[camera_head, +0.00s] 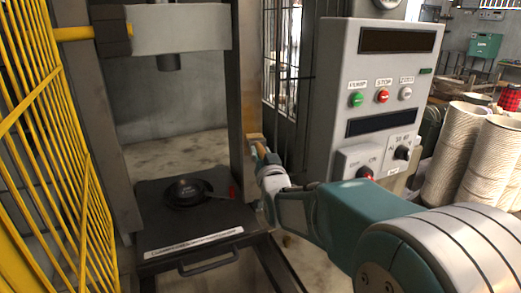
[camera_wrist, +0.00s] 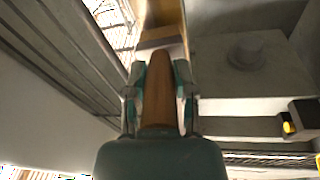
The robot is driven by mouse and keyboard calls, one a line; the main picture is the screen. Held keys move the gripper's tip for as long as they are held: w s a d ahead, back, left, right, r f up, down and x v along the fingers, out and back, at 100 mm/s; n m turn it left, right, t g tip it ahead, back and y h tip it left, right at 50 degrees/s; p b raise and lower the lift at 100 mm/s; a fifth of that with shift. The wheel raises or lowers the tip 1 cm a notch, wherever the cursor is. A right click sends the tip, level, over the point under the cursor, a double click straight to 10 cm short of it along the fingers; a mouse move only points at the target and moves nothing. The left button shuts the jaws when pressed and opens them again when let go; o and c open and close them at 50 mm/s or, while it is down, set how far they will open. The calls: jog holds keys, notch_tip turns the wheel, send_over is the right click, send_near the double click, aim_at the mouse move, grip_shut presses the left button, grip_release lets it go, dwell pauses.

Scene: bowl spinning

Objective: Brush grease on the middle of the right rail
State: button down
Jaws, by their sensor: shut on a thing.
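My gripper (camera_wrist: 158,80) is shut on the wooden handle of a brush (camera_wrist: 160,105), with a finger on each side of it in the wrist view. In the head view, my gripper (camera_head: 268,172) is right beside the right rail (camera_head: 238,85), a dark upright of the press frame. I cannot tell whether the bristles touch the rail. Any grease on the brush or rail is too small to make out.
A grey control panel (camera_head: 385,95) stands right of the rail. A yellow mesh guard (camera_head: 45,120) is at left.

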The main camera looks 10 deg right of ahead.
jog(key=shift+f, duration=4.45)
jog(key=shift+r, duration=7.7)
notch_tip(320, 180, up, 9)
jog(key=s+d, duration=0.1)
jog(key=s, duration=0.7)
jog(key=shift+s+d, duration=0.3)
jog(key=shift+d, duration=0.1)
